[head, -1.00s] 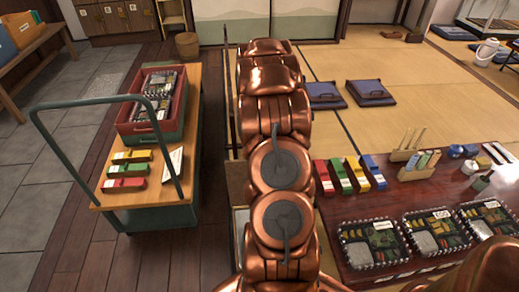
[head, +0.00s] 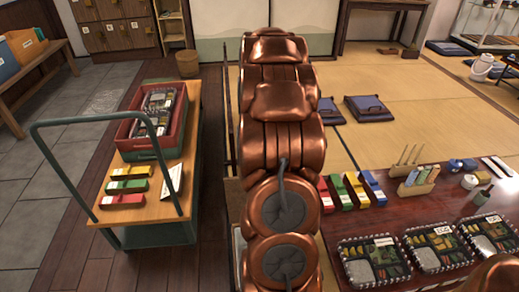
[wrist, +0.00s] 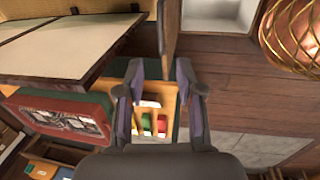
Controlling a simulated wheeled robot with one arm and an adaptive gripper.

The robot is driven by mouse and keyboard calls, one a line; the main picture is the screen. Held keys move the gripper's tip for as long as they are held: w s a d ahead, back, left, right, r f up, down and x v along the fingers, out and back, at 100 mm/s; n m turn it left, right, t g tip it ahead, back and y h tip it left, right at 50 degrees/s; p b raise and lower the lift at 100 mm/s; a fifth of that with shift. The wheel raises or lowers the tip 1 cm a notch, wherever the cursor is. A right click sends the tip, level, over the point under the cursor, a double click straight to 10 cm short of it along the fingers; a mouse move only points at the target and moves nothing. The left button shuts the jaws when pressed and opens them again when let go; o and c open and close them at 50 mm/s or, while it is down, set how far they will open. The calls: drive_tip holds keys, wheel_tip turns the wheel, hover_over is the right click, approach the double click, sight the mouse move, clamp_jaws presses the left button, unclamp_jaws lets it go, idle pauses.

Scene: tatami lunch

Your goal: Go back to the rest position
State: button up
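My gripper (wrist: 160,85) shows in the wrist view with its two dark fingers apart and nothing between them. The cart's wooden top and small coloured boxes (wrist: 147,123) show beyond the fingers, some way off. In the head view my copper arm rises through the middle of the picture, and the gripper itself cannot be seen there.
Left of my arm stands a green-handled cart (head: 150,211) with a red crate (head: 125,134) of packed trays and several coloured boxes. At right a low dark table (head: 400,217) holds bento trays (head: 374,262). Cushions (head: 369,108) lie on the tatami. Dark floorboards left of the cart are clear.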

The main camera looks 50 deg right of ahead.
drive_tip(key=shift+a, duration=0.1)
idle(0.5)
drive_tip(key=s+a+r+m, duration=0.1)
drive_tip(key=a+r, duration=0.1)
drive_tip(key=a, duration=0.6)
drive_tip(key=s+a+r+m+g+y, duration=0.1)
drive_tip(key=a+r+m, duration=0.1)
drive_tip(key=a, duration=0.7)
drive_tip(key=s+a+r+m, duration=0.1)
drive_tip(key=a+r, duration=0.2)
drive_tip(key=a, duration=0.5)
drive_tip(key=s+a+r+m+g, duration=0.25)
drive_tip(key=s+a+m, duration=0.25)
drive_tip(key=s+a, duration=1.2)
wheel_tip(320, 180, up, 21)
drive_tip(key=s+p, duration=0.2)
drive_tip(key=p, duration=1.8)
drive_tip(key=shift+d, duration=0.45)
drive_tip(key=shift+d+f+t, duration=0.15)
drive_tip(key=shift+t, duration=0.1)
